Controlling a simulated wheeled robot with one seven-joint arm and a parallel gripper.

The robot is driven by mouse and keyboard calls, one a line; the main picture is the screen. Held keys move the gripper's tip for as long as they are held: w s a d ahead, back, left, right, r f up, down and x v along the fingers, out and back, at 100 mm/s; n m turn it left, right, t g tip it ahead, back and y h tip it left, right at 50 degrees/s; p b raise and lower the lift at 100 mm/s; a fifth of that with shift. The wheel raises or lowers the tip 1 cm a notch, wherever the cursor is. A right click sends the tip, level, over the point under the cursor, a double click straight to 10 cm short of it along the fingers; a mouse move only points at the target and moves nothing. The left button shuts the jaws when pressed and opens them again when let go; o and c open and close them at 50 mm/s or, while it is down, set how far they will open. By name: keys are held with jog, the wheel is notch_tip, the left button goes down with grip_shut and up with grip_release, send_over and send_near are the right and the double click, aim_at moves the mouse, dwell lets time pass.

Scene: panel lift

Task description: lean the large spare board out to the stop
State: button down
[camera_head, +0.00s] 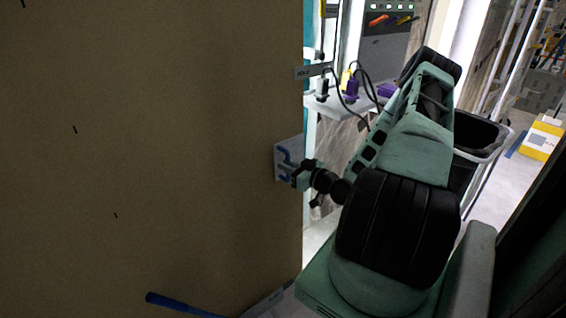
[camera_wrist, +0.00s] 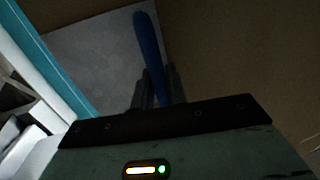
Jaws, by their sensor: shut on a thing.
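The large brown board (camera_head: 150,130) stands up and fills the left half of the head view; its near right edge is beside my arm. A grey plate with a blue handle (camera_head: 284,158) is on the board at this edge. My gripper (camera_head: 297,174) is at the handle. In the wrist view the blue handle (camera_wrist: 148,45) runs between the dark fingers of my gripper (camera_wrist: 155,85), which are shut on it. The grey plate (camera_wrist: 90,55) and brown board (camera_wrist: 240,50) show behind. The stop cannot be made out.
A small grey label plate (camera_head: 312,71) sits at the board's upper right edge. A blue bar (camera_head: 180,304) shows low in front of the board. Behind my arm are a bench (camera_head: 345,104), a dark bin (camera_head: 480,135) and a yellow box (camera_head: 541,140). Floor shows at the right.

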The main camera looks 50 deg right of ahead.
jog(key=shift+s+f, duration=0.1)
jog(key=shift+s, duration=0.15)
jog(key=c, duration=1.5)
grip_release()
jog(key=shift+s, duration=0.1)
jog(key=s+r, duration=0.1)
jog(key=s, duration=1.6)
jog(key=shift+s+a+r+b, duration=0.15)
jog(key=shift+a+b, duration=0.15)
jog(key=shift+a, duration=0.05)
